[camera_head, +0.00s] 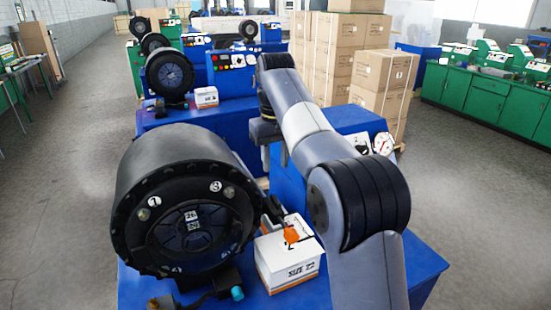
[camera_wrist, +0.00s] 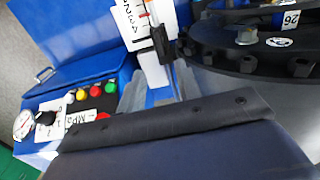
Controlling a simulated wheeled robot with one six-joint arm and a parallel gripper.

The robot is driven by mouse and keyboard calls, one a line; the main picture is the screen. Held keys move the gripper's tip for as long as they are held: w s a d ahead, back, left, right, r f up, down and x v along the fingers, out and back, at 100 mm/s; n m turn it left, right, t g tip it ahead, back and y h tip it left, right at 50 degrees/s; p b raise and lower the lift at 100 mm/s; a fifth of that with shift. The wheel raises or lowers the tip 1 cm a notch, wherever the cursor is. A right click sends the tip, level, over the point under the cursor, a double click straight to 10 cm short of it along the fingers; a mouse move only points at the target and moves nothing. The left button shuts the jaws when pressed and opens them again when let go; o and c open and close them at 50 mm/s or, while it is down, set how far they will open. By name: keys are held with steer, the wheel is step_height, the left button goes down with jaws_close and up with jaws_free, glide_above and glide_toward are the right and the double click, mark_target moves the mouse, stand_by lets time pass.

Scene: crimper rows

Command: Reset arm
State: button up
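My gripper (camera_head: 274,158) hangs from the bent arm, above the blue bench and behind the large black crimper (camera_head: 190,215) in the head view. The arm reaches up from the lower right and folds down at the wrist. In the wrist view two grey fingers of the gripper (camera_wrist: 159,92) stand apart, with blue surface showing between them. I see nothing held. The crimper's dark rim shows at the upper right of the wrist view (camera_wrist: 250,55). My arm partly hides the bench.
A white box (camera_head: 288,262) with an orange piece on top stands right of the crimper. A control panel (camera_wrist: 85,105) with coloured buttons and a gauge (camera_wrist: 23,124) lies left in the wrist view. Cardboard boxes (camera_head: 383,80) are stacked behind. Open floor lies left.

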mark_target(276, 199)
steer(key=shift+f, duration=0.1)
step_height(276, 199, down, 11)
steer(key=shift+r, duration=0.1)
stand_by(0.6)
steer(key=shift+r, duration=0.15)
